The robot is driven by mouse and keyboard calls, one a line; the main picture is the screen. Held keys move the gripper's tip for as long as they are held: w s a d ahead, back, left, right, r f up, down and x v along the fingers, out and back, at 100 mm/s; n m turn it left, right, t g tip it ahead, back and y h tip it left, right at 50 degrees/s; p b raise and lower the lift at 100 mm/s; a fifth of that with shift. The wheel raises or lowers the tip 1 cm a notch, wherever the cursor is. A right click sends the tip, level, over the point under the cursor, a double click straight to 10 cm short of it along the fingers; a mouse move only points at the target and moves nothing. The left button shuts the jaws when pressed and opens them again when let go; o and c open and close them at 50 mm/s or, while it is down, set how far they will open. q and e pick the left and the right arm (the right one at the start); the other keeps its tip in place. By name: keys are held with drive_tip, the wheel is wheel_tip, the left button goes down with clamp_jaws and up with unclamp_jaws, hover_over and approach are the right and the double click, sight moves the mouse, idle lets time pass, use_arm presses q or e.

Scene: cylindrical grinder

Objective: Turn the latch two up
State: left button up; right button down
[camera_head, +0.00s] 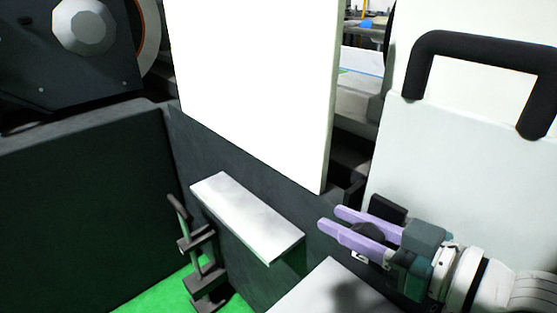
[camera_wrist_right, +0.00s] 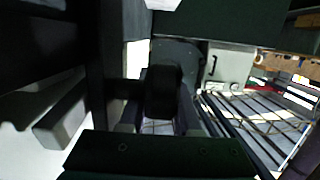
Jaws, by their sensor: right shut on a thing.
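My right gripper (camera_head: 329,217) comes in from the right, its two purple fingers pointing left. It is shut on a dark latch handle (camera_wrist_right: 163,92), which fills the space between the fingers in the wrist view. In the head view the fingers partly hide this latch; a black block of it (camera_head: 388,208) shows just above them. Another dark latch (camera_head: 198,242) with a lever tilted up stands at the lower left, apart from the gripper. I cannot tell from markings which latch is number two. My left gripper is out of view.
A white ledge (camera_head: 245,215) juts from the dark machine wall (camera_head: 80,220) left of my gripper. A large white panel (camera_head: 255,85) hangs above. A white door with a black handle (camera_head: 480,48) stands behind my right gripper. Green floor (camera_head: 160,292) shows below.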

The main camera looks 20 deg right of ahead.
drive_tip(key=shift+f+g+h+p, duration=0.3)
drive_tip(key=shift+g+h+p, duration=0.1)
drive_tip(key=shift+g+p, duration=0.8)
drive_tip(key=shift+f+g+h+p, duration=0.3)
drive_tip(key=shift+g+h+p, duration=0.1)
drive_tip(key=shift+g+p, duration=0.75)
drive_tip(key=shift+f+g+h+p, duration=0.35)
drive_tip(key=shift+g+p, duration=0.6)
drive_tip(key=shift+p, duration=0.45)
drive_tip(key=shift+s, duration=0.1)
drive_tip(key=c, duration=0.9)
unclamp_jaws()
